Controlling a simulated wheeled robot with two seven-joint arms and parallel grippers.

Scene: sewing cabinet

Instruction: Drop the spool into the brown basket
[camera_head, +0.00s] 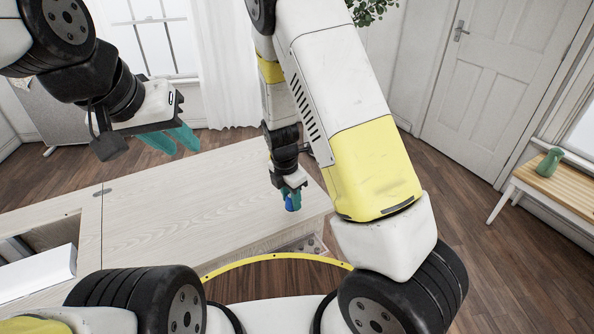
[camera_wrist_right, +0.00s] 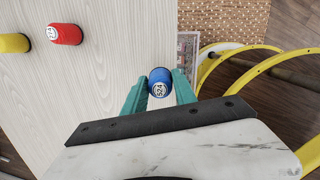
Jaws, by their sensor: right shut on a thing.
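A blue spool (camera_wrist_right: 159,82) with a white number label sits between the teal fingers of my right gripper (camera_wrist_right: 160,90) in the right wrist view. The gripper is shut on it. In the head view my right gripper (camera_head: 290,195) holds the blue spool (camera_head: 292,203) by the table's front right edge. The brown basket (camera_wrist_right: 222,22) shows as a woven brown surface past the table edge, at the top of the right wrist view; I cannot make it out in the head view. My left gripper (camera_head: 171,141) hangs empty over the table's far left, its fingers apart.
A red spool (camera_wrist_right: 66,34) and a yellow spool (camera_wrist_right: 14,43) lie on the pale wooden table (camera_head: 190,205). A clear box (camera_wrist_right: 187,48) is beside the table edge. Yellow curved rails (camera_wrist_right: 250,52) are to the right. Most of the tabletop is clear.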

